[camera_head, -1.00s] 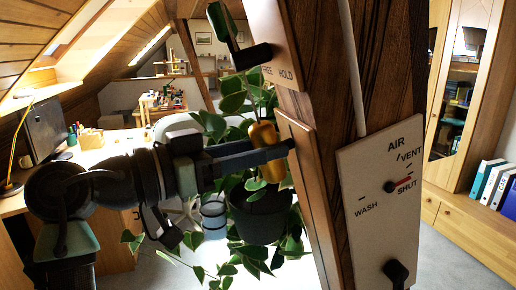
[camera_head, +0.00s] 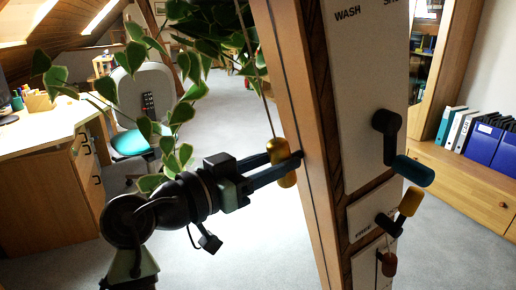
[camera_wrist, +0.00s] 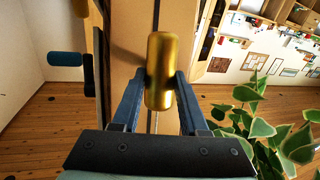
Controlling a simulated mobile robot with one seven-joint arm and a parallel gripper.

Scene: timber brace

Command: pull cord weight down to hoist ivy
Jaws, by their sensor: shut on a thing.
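A yellow cord weight (camera_head: 284,165) hangs on a thin cord (camera_head: 262,90) beside the timber brace (camera_head: 300,110). My gripper (camera_head: 284,161) is shut on the weight, one finger on each side of it. In the wrist view the weight (camera_wrist: 160,70) stands lengthwise between the two blue fingers (camera_wrist: 158,92). The ivy (camera_head: 165,85) hangs at the upper left with trailing variegated leaves; its pot is out of the head view. Ivy leaves (camera_wrist: 262,125) also show at the lower right of the wrist view.
A white panel with a teal-handled crank (camera_head: 405,165) is on the brace's right face. A desk (camera_head: 45,150) and chair (camera_head: 130,140) stand left. Grey floor is clear around the brace.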

